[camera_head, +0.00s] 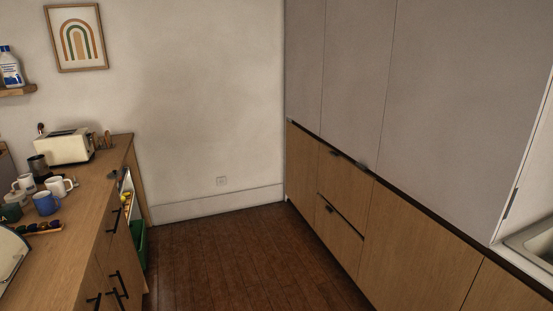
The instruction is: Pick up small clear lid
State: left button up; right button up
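I cannot make out a small clear lid anywhere in the head view. Neither of my grippers is in view. The wooden counter (80,225) on the left bears several small items, too small to tell apart fully. They include a blue mug (46,203), a white mug (58,188) and a dark cylindrical container (38,168). A pale, dark-rimmed object (8,262) is cut off by the left picture edge.
A cream toaster (65,147) stands at the counter's far end. A green bin (140,247) is beyond the left drawers. Tall cabinets (455,100) line the right, with a sink (535,245) at the right edge. The wooden floor (235,255) between is clear.

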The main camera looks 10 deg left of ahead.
aim_at(115, 174)
jog(key=i+j+u, duration=0.2)
jog(key=i+u, duration=0.2)
jog(key=i, duration=0.3)
jog(key=i+u, duration=0.35)
jog(key=i, duration=0.35)
jog(key=i+l+u, duration=0.4)
jog(key=i, duration=0.3)
jog(key=j, duration=0.1)
